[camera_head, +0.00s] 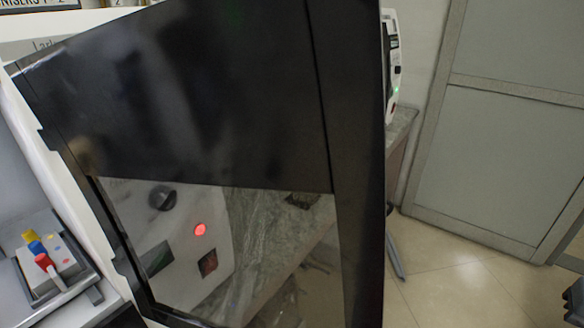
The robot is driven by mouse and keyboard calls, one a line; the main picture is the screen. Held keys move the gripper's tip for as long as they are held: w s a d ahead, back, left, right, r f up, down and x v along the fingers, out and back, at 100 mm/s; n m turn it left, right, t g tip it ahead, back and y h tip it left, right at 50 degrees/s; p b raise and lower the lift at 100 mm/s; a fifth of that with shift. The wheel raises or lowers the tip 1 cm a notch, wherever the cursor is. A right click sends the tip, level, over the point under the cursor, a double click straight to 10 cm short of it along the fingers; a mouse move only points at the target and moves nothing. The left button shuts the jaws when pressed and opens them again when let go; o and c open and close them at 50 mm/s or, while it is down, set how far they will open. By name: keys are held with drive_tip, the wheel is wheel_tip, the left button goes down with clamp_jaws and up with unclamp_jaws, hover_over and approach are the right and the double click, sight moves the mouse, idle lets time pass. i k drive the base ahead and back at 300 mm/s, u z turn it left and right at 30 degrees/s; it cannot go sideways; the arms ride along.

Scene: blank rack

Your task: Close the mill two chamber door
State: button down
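The chamber door (210,95), a large black panel with a clear lower window, stands open and fills the middle of the head view. Its left edge runs along the white machine body (78,190). To the left of the door, part of the chamber interior (15,180) shows, with a grey block (60,258) bearing yellow, blue and red pieces. I cannot read a mill number on the machine. My gripper is not recognisable in this view.
Through the door window I see a white panel with a black knob (162,197), a red light (200,229) and a worktop. Another white device (391,65) stands on a bench behind the door. Tiled floor (450,290) is open at right, before a grey door (510,155). A dark object (575,298) is cut off at the right edge.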

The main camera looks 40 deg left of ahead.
sight(283, 96)
drive_tip(key=i, duration=1.8)
drive_tip(key=u, duration=4.6)
drive_tip(key=k, duration=1.25)
drive_tip(key=z, duration=0.3)
drive_tip(key=i, duration=0.7)
drive_tip(key=u, duration=0.05)
